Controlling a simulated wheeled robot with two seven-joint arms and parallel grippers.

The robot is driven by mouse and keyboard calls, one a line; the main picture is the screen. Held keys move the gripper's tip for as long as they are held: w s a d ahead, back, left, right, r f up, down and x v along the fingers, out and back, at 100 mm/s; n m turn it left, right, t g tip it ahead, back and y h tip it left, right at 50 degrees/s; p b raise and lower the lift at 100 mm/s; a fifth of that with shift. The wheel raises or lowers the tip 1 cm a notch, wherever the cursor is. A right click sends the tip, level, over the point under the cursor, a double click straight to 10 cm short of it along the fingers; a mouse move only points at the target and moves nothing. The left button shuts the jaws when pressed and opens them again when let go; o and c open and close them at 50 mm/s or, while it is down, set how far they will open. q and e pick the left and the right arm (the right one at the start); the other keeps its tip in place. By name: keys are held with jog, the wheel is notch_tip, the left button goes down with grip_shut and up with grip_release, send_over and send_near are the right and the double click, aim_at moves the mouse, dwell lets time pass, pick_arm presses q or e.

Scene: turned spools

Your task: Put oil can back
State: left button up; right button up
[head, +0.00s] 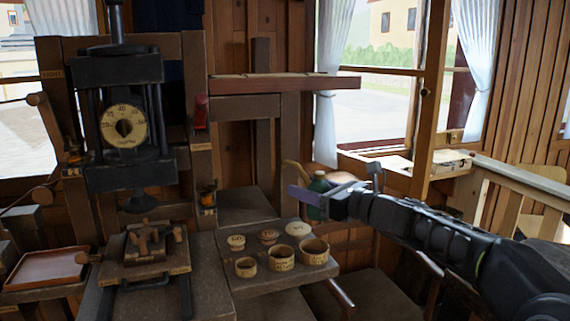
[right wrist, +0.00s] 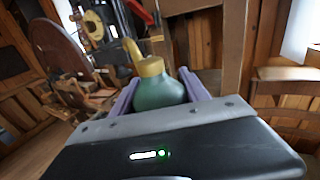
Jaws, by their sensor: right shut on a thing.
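The oil can is green with a brass-coloured top and a curved spout. It shows in the head view (head: 318,184) right of the bench, partly hidden by my gripper, and in the right wrist view (right wrist: 158,94). My right gripper (head: 308,196) is shut on the oil can, with a purple finger on either side of its body in the right wrist view. The can is held up in the air, right of and above the bench's round containers. Its base is hidden. My left gripper is not in view.
A bench (head: 250,283) carries several small round containers and lids. A press with a dial (head: 124,127) stands at left, with a wooden tray (head: 48,266) beside it. A reddish shelf board (head: 285,82) juts out behind. A wooden railing (head: 520,188) is at right.

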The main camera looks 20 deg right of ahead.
jog(key=s+f+n+g+y+p, duration=0.1)
jog(key=s+f+y+p, duration=0.15)
jog(key=f, duration=0.45)
jog(key=s+f+n+g+y+p, duration=0.15)
jog(key=f+p, duration=0.25)
jog(key=f, duration=0.4)
pick_arm(q)
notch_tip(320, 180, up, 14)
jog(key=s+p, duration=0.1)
jog(key=p, duration=0.6)
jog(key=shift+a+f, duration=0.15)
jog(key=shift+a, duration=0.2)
pick_arm(e)
jog(key=s+a+f+n+g, duration=0.1)
jog(key=s+a+f, duration=0.1)
jog(key=s, duration=0.6)
jog(key=s+a+f+n+g+y, duration=0.1)
jog(key=s+a+f, duration=0.2)
jog(key=s, duration=0.5)
jog(key=shift+a+f+g+y, duration=0.3)
jog(key=shift+a+f+g, duration=0.05)
jog(key=shift+a, duration=0.1)
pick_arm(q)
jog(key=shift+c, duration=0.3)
